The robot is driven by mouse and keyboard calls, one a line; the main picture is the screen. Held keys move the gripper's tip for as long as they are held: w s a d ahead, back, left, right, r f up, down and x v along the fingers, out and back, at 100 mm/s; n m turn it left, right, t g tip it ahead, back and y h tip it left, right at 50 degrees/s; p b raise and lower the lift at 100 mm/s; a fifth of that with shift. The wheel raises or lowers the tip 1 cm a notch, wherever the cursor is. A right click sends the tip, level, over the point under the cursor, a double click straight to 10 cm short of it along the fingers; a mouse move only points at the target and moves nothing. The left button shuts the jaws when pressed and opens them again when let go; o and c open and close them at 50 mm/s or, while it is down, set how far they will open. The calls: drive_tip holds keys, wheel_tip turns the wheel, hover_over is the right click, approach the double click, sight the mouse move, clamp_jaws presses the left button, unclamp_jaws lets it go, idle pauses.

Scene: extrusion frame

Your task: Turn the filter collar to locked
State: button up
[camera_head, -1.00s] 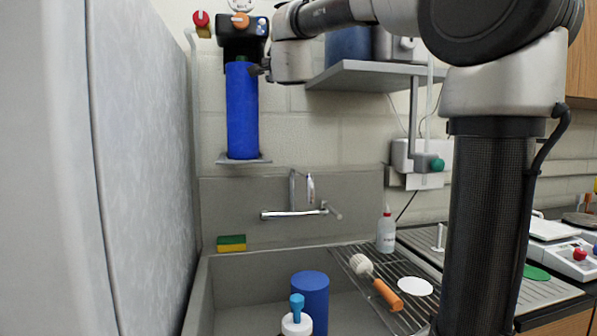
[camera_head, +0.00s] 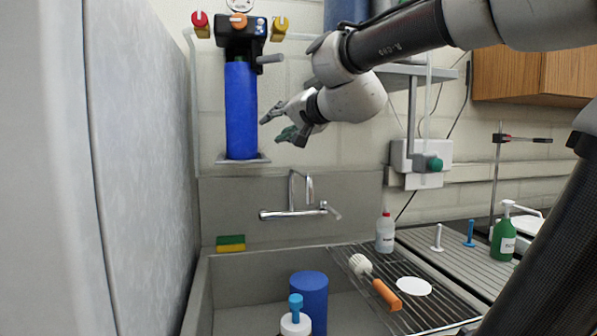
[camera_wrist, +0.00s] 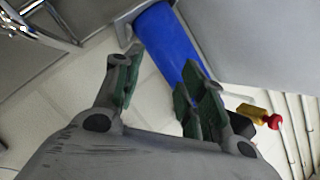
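The blue filter cylinder (camera_head: 241,112) hangs upright on the wall under a black filter head (camera_head: 241,35). A short grey lever (camera_head: 270,59) sticks out to the right where cylinder and head meet, seemingly part of the collar. I cannot tell from its position whether the collar is locked. My gripper (camera_head: 273,127) is right of the cylinder, below the lever, apart from both. Its fingers are spread and empty. In the wrist view, the blue cylinder (camera_wrist: 168,42) shows beyond the open fingers (camera_wrist: 160,88); the lever is not clearly visible there.
A red knob (camera_head: 200,19), an orange knob (camera_head: 238,20) and a yellow valve (camera_head: 279,27) surround the head. A small shelf (camera_head: 252,158) is under the cylinder. The faucet (camera_head: 295,213) and sink lie below. A tall grey panel (camera_head: 140,170) stands close on the left.

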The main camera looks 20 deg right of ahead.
drive_tip(key=s+d+f+n+g, duration=0.1)
drive_tip(key=s+f+n+g, duration=0.2)
drive_tip(key=s+f, duration=0.4)
wheel_tip(320, 180, down, 3)
drive_tip(key=shift+s+d+f+n+g, duration=0.1)
drive_tip(key=shift+s+d+n+g, duration=0.1)
drive_tip(key=shift+s+n+g, duration=0.25)
drive_tip(key=shift+w, duration=0.1)
